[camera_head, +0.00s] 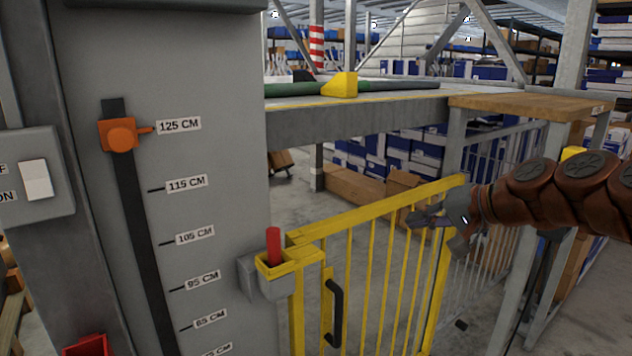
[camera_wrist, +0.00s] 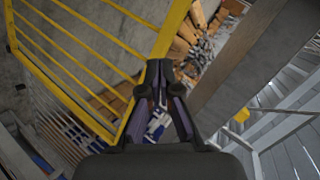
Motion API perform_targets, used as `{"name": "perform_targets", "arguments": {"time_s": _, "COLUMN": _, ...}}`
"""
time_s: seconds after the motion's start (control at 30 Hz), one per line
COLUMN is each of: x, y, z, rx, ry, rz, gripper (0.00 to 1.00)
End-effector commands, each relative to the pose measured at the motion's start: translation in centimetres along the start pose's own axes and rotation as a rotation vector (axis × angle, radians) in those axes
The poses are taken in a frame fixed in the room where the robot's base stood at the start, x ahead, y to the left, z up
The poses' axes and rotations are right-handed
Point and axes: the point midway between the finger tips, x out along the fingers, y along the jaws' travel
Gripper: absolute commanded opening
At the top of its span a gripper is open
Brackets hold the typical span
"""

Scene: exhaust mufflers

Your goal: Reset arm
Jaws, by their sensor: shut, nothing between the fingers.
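My gripper (camera_head: 424,218) is in the right half of the head view, at the end of my brown arm, which comes in from the right edge. It is shut and empty. It is in front of the yellow gate (camera_head: 385,208), near the right end of its top rail. In the wrist view my gripper (camera_wrist: 157,66) points toward the yellow rail (camera_wrist: 172,28), with its fingertips together. I cannot tell whether the fingertips touch the rail.
A grey panel with a height scale and an orange slider (camera_head: 122,135) at 125 CM stands left. A switch (camera_head: 36,180) is beside it. A red handle (camera_head: 273,246) sits in a yellow holder by the gate. A wooden-topped ledge (camera_head: 530,105) is above my gripper.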

Motion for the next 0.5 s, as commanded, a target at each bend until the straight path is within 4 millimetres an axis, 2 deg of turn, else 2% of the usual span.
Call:
{"name": "perform_targets", "arguments": {"time_s": 0.03, "x": 0.8, "y": -0.1, "z": 3.2, "rx": -0.042, "ry": -0.063, "rz": 0.041, "gripper": 0.00}}
{"name": "perform_targets", "arguments": {"time_s": 0.1, "x": 1.9, "y": 0.6, "z": 7.4, "rx": -0.091, "ry": -0.151, "rz": 0.105, "gripper": 0.00}}
{"name": "perform_targets", "arguments": {"time_s": 0.23, "x": 2.4, "y": 3.0, "z": 15.0, "rx": -0.177, "ry": -0.306, "rz": 0.238, "gripper": 0.00}}
{"name": "perform_targets", "arguments": {"time_s": 0.3, "x": 2.1, "y": 4.9, "z": 18.9, "rx": -0.216, "ry": -0.389, "rz": 0.317, "gripper": 0.00}}
{"name": "perform_targets", "arguments": {"time_s": 0.37, "x": 1.5, "y": 6.8, "z": 21.9, "rx": -0.244, "ry": -0.454, "rz": 0.386, "gripper": 0.00}}
{"name": "perform_targets", "arguments": {"time_s": 0.4, "x": 0.8, "y": 8.2, "z": 23.9, "rx": -0.261, "ry": -0.498, "rz": 0.437, "gripper": 0.00}}
{"name": "perform_targets", "arguments": {"time_s": 0.5, "x": -1.1, "y": 11.6, "z": 28.1, "rx": -0.289, "ry": -0.599, "rz": 0.553, "gripper": 0.00}}
